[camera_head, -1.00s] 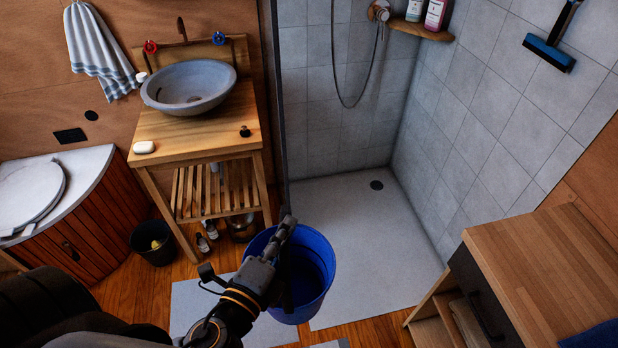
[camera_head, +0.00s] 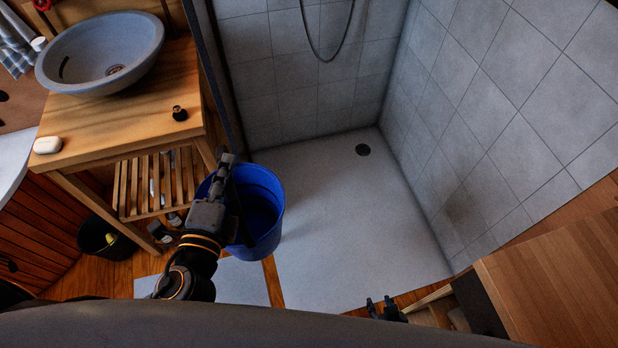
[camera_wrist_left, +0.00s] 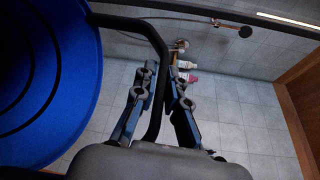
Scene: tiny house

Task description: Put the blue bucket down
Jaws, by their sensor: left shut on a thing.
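The blue bucket (camera_head: 265,205) hangs upright from my left gripper (camera_head: 226,172), at the left edge of the white shower floor in the head view. My left gripper is shut on the bucket's dark handle, which passes between the fingers in the left wrist view (camera_wrist_left: 156,95). There the bucket's blue side (camera_wrist_left: 45,80) fills the left. I cannot tell how high its bottom is above the floor. Part of its near rim is hidden by my gripper. My right gripper (camera_head: 385,308) shows only as dark fingertips at the bottom right, away from the bucket; its opening is unclear.
A wooden washstand (camera_head: 95,120) with a basin (camera_head: 105,55) stands left. A small black bin (camera_head: 105,238) is beneath it. A wooden cabinet (camera_head: 560,280) is at right.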

